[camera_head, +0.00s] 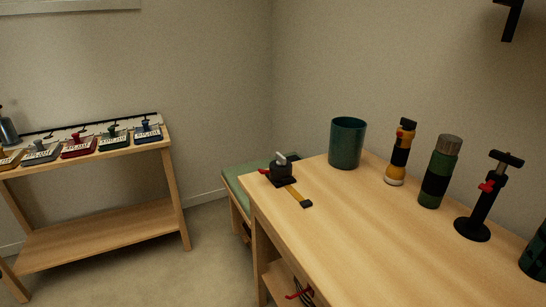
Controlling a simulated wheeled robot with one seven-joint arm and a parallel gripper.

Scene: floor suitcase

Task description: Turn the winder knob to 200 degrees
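A small black device (282,176) sits near the left corner of the wooden table; it looks like the winder. A light grey knob or lever (281,158) stands up on its top, tilted. A yellow strip (296,194) with a black end runs from its base towards the front right. A small red part (264,171) shows at its left side. The knob's angle cannot be read at this size. My gripper is not in view.
On the wooden table (370,240) stand a teal cup (347,144), a yellow-black flashlight (400,153), a green bottle (438,172) and a black stand (482,205). A shelf (100,228) with several colourful devices is at left. Floor (205,240) is free between them.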

